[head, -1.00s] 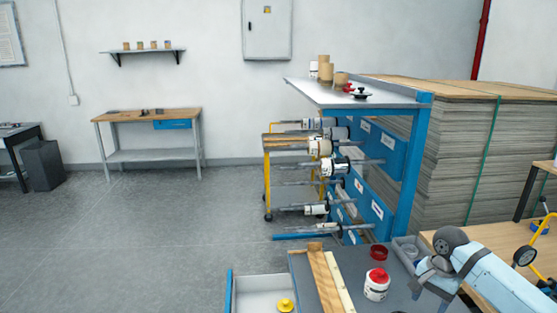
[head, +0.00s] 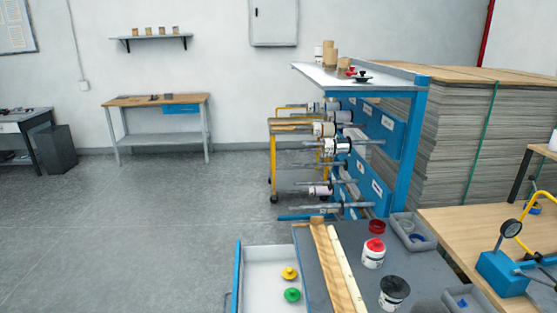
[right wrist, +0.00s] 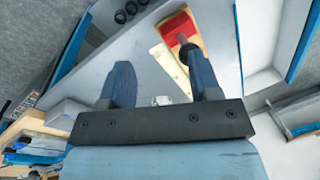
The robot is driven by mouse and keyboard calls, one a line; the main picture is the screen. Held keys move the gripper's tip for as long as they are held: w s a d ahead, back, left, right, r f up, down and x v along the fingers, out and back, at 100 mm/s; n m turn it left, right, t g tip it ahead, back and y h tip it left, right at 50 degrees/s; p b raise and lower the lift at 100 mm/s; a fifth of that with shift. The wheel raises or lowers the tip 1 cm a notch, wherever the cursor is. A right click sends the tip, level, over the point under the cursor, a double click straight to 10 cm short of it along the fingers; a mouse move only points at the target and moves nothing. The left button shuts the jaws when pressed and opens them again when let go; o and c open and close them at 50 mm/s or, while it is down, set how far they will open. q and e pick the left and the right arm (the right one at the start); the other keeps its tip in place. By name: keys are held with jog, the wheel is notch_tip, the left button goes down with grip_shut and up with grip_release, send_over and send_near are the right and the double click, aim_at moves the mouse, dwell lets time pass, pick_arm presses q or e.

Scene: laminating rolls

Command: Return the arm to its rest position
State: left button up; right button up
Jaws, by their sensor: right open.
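My right gripper (right wrist: 161,82) shows in the right wrist view, with its two dark blue fingers apart and nothing between them. Beyond the fingers lie a grey surface and a red block-like thing (right wrist: 178,35), partly hidden by the right finger. Neither of my grippers shows in the head view, and my left gripper is out of sight.
The grey bench top holds a red-lidded jar (head: 373,253), a black-lidded jar (head: 394,292), a red cup (head: 376,226) and wooden strips (head: 335,265). An open drawer (head: 262,264) holds a yellow disc (head: 289,272) and a green disc (head: 292,294). A roll rack (head: 412,150) stands behind.

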jog(key=s+r+n+t+h, duration=0.1)
jog(key=s+r+n+t, duration=0.15)
jog(key=s, duration=0.85)
jog(key=s+r+n+t, duration=0.1)
jog(key=s+n, duration=0.2)
jog(key=s, duration=0.7)
pick_arm(q)
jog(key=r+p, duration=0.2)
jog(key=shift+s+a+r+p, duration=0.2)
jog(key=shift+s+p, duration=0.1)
jog(key=shift+p, duration=0.1)
pick_arm(e)
jog(key=w+a+f+t+y, duration=0.1)
jog(key=w+a+f+t, duration=0.1)
jog(key=f, duration=0.3)
jog(key=w+a+f+t+y, duration=0.1)
jog(key=w+a+f+t, duration=0.2)
jog(key=f, duration=0.3)
jog(key=shift+w+a+n+t+y, duration=0.3)
jog(key=shift+a+n+t, duration=0.15)
jog(key=shift+a+t, duration=0.3)
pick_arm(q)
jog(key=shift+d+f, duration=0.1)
pick_arm(e)
jog(key=shift+d, duration=0.1)
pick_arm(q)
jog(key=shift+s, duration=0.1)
pick_arm(e)
jog(key=shift+s+f, duration=0.1)
